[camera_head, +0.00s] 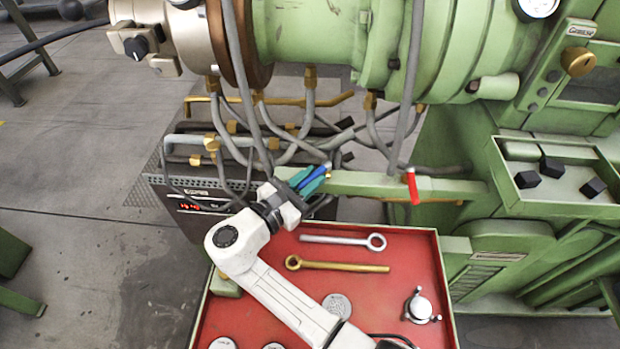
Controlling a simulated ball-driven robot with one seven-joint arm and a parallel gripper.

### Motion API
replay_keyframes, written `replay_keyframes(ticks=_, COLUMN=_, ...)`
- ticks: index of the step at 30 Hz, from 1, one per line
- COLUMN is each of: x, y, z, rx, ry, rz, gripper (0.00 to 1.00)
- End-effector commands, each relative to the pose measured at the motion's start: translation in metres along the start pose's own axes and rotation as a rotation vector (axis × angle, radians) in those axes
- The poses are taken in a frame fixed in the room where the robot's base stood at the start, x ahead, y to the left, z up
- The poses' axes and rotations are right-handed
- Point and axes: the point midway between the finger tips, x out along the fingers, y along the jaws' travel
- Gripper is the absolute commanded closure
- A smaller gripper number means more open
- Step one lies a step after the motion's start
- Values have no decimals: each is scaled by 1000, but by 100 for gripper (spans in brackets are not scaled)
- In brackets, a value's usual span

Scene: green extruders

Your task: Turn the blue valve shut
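The blue valve handle (316,178) is a short slanted bar by the left end of the green rail, in front of the hoses. My gripper (308,181) is at this handle, with one teal finger on each side of the blue. The fingers stand close to the handle, but I cannot tell whether they press on it. My gripper partly hides the handle's lower end and the valve body.
A red valve handle (412,187) hangs on the green rail to the right. Below is a red tray (405,262) with a silver wrench (340,240), a brass wrench (335,265) and metal parts. Hoses (235,150) crowd left of my gripper. The green machine (450,50) stands above.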

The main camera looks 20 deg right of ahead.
Motion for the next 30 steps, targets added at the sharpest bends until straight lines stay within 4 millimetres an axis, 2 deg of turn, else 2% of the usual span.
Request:
replay_keyframes(ticks=1, x=0, y=0, z=0, rx=0, ry=0, rz=1, gripper=75)
replay_keyframes(ticks=7, x=0, y=0, z=0, rx=0, ry=0, rz=1, gripper=57)
replay_keyframes(ticks=17, x=-6, y=1, z=0, rx=0, ry=0, rz=3, gripper=57)
replay_keyframes(ticks=20, x=-20, y=1, z=0, rx=0, ry=0, rz=5, gripper=57)
replay_keyframes(ticks=30, x=-83, y=1, z=-1, rx=-1, ry=0, rz=5, gripper=57)
